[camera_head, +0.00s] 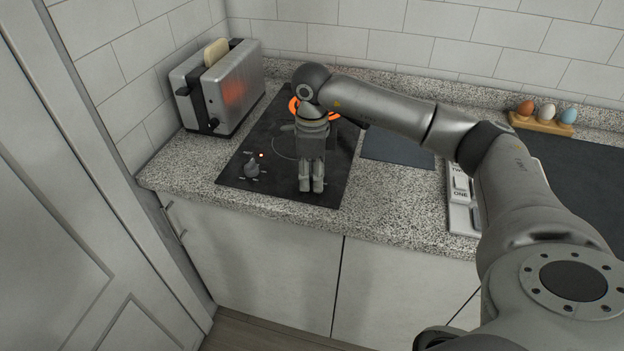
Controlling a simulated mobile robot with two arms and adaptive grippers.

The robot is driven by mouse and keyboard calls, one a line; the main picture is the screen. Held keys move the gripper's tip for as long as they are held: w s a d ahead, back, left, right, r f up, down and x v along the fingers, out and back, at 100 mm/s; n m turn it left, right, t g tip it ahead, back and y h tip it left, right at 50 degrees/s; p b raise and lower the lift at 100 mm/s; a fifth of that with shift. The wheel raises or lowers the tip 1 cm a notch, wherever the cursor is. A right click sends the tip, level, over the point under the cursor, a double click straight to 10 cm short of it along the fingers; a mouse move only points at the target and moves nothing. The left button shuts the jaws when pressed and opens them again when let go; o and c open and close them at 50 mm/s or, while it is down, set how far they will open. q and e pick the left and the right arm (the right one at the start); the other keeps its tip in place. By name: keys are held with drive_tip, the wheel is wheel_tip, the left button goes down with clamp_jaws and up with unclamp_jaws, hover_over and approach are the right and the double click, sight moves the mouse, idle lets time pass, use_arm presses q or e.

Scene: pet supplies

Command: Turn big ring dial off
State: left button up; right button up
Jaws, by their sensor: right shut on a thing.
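The black cooktop (235,178) is set in the speckled counter. A ring glows orange (294,106) at its back, partly hidden by my right arm. A thin outline of another, unlit ring (277,147) shows in front of it. A dark dial (252,169) stands at the front left, with a small red light (261,155) lit beside it. My right gripper (311,186) points down at the cooktop's front, right of that dial. Its fingers are close together on a dial that they hide, so I cannot see its setting. My left gripper is out of view.
A metal toaster (233,95) with bread (215,52) stands left of the cooktop, against the wall. A dark flat board (398,151) lies to the right. A labelled panel (461,188) and an egg holder (541,124) are further right. The counter's front strip is clear.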

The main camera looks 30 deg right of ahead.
sight(312, 174)
drive_tip(key=n+b, duration=0.1)
drive_tip(key=n, duration=0.2)
drive_tip(key=shift+w+n, duration=0.1)
drive_tip(key=shift+n, duration=0.2)
drive_tip(key=shift+n+b, duration=0.8)
drive_tip(key=shift+n, duration=0.7)
drive_tip(key=shift+r, duration=0.1)
drive_tip(key=o, duration=1)
wheel_tip(312, 174, up, 12)
drive_tip(key=shift+f, duration=0.1)
